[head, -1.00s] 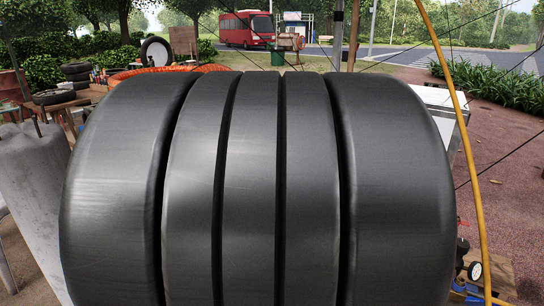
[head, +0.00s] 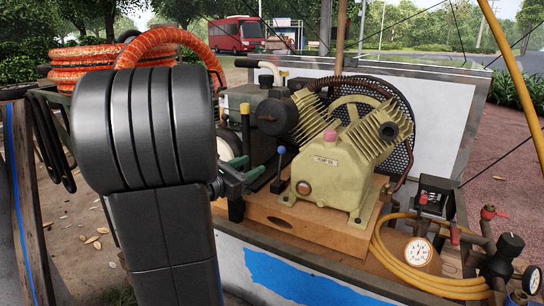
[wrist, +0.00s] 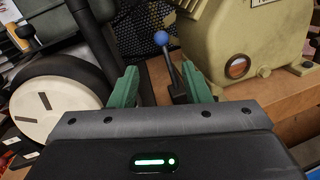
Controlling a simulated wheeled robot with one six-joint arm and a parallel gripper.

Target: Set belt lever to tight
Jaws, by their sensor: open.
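The belt lever, a thin dark stem with a blue ball knob (head: 281,150), stands beside the cream compressor pump (head: 335,165). In the wrist view the blue knob (wrist: 161,38) is ahead of my gripper, and its stem runs down to a dark base near the right finger. My gripper (head: 254,172) has green fingers and is just left of the lever in the head view. In the wrist view my gripper (wrist: 160,82) is open, with nothing visibly held between the fingers. I cannot tell whether the right finger touches the lever. No tight marking is readable.
A dark engine (head: 262,110) and a white wheel (wrist: 55,110) are left of the lever. A mesh guard (head: 385,100) stands behind the pump. A yellow hose (head: 425,280) and a gauge (head: 418,251) lie to the right. Orange hose coils (head: 85,65) are at left.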

